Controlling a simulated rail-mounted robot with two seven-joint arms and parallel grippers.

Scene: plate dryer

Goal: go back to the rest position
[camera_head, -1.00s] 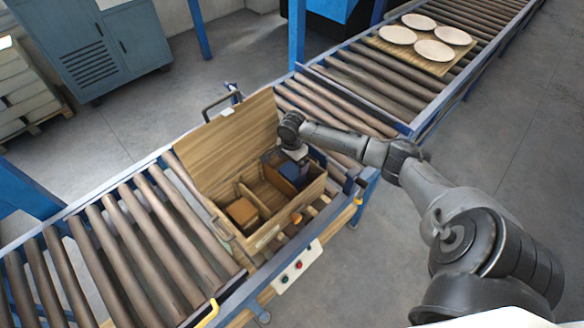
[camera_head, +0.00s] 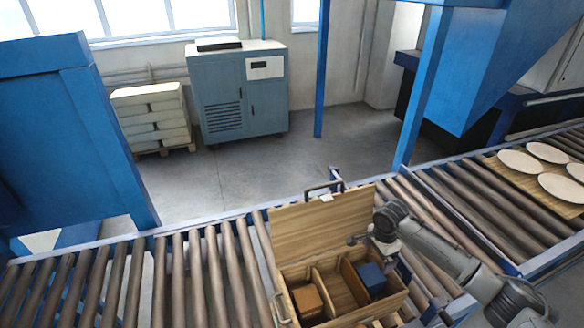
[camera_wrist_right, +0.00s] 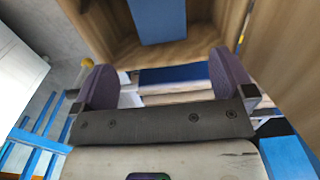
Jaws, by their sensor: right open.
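My right gripper (camera_head: 388,250) is at the right end of an open wooden box (camera_head: 318,292), close to its rim; I cannot tell whether it touches. In the right wrist view my right gripper (camera_wrist_right: 165,82) has its two fingers wide apart, with nothing held between them. A blue block (camera_head: 372,277) sits in the box's right compartment; it also shows in the wrist view (camera_wrist_right: 157,20) beyond the fingers. A brown block (camera_head: 307,300) sits in the left compartment. My left gripper is not in view.
The box lid (camera_head: 322,225) stands open at the back. The box is on a roller conveyor (camera_head: 215,270). Several pale plates (camera_head: 520,161) lie on a wooden board at the right. A blue post (camera_head: 420,95) rises behind the conveyor.

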